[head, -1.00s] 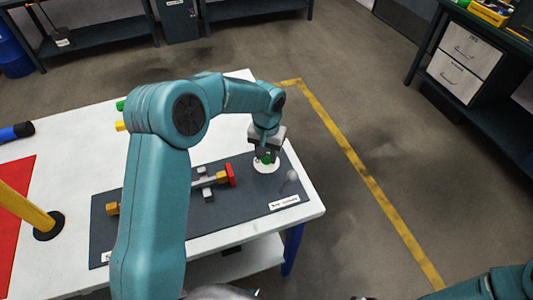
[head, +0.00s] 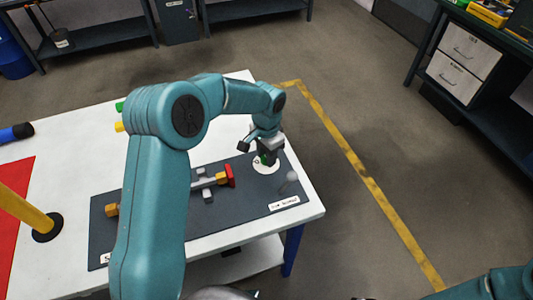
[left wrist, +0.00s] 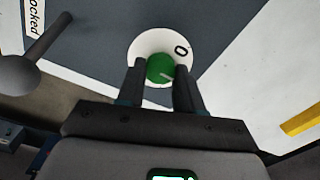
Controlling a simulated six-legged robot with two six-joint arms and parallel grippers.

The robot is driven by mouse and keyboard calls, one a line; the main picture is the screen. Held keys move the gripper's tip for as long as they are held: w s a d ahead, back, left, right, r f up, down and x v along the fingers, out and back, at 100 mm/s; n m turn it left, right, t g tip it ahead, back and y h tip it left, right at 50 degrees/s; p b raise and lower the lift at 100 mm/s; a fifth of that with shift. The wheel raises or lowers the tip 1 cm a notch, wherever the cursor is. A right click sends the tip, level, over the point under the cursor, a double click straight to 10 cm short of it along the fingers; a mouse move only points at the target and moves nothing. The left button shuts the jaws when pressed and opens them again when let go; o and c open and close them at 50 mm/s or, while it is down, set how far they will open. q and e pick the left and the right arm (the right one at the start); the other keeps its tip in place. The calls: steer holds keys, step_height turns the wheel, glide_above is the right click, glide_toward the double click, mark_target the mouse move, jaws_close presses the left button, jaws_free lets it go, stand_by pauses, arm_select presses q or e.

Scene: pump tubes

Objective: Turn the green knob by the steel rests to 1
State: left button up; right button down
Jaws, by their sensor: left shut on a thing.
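The green knob (left wrist: 160,69) sits on a round white dial (left wrist: 146,45) and shows a pale pointer line in the left wrist view. A "0" is printed on the dial, to the upper right of the knob; no "1" is visible. In the head view the knob (head: 266,159) is mostly covered by my gripper. My left gripper (left wrist: 161,70) is shut on the knob, one finger on each side. The steel rests (head: 208,183) stand on the dark mat, left of the knob, with a rod across them. My right gripper is not in view.
A grey ball-topped lever (head: 291,177) stands close beside the dial, near a white label (head: 284,202). The dark mat (head: 240,205) lies on the white table (head: 70,165). A yellow post (head: 25,212) stands at the left. Open floor lies right of the table.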

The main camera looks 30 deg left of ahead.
arm_select(q)
steer(key=shift+w, duration=0.1)
steer(key=o, duration=1)
steer(key=shift+o, duration=0.2)
step_height(320, 180, up, 16)
steer(key=shift+r, duration=0.15)
